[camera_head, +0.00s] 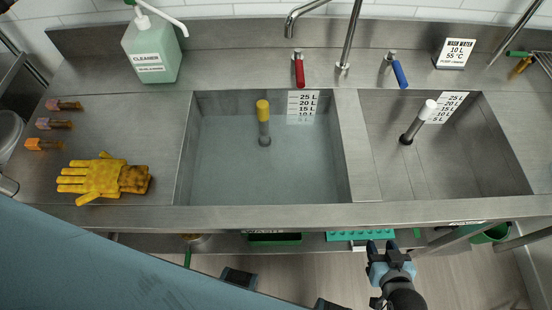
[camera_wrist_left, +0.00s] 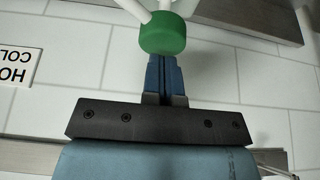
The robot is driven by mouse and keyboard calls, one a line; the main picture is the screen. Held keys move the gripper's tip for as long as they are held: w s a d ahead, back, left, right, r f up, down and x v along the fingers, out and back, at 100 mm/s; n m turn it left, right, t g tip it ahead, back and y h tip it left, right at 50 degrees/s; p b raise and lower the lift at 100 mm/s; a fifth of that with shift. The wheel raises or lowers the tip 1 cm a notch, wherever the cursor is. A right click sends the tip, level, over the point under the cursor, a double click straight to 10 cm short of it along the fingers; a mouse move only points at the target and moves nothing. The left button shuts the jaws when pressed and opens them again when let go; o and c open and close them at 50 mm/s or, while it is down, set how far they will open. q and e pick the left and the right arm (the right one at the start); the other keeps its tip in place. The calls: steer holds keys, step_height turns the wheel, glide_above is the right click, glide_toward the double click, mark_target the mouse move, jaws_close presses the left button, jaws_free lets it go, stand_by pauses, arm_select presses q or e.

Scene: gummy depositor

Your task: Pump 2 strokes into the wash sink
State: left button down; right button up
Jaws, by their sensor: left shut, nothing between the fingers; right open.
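The pale green pump bottle (camera_head: 151,50), labelled as cleaner, stands at the back left of the counter. Its white spout points right, towards the left sink; its green pump top (camera_wrist_left: 162,33) shows large in the left wrist view. My left gripper (camera_wrist_left: 165,60) is shut and empty, its fingertips right at the green top; I cannot tell whether they touch. It is outside the head view. The left sink basin (camera_head: 198,150) holds water around a yellow-topped standpipe; the right basin (camera_head: 380,175) looks empty. My right gripper (camera_head: 388,250) is open and empty below the counter's front edge.
A yellow glove (camera_head: 98,180) and several small brushes (camera_head: 63,125) lie on the left counter. The faucet (camera_head: 347,45) and red (camera_head: 299,70) and blue (camera_head: 398,73) handles stand behind the basins. A wash water sign (camera_head: 455,53) stands back right.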

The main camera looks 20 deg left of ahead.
arm_select(q)
steer(key=shift+f+b, duration=0.7)
steer(key=shift+f, duration=1.05)
steer(key=shift+r, duration=0.1)
steer(key=shift+r+p, duration=1.55)
steer(key=shift+r, duration=0.45)
steer(key=shift+f, duration=0.15)
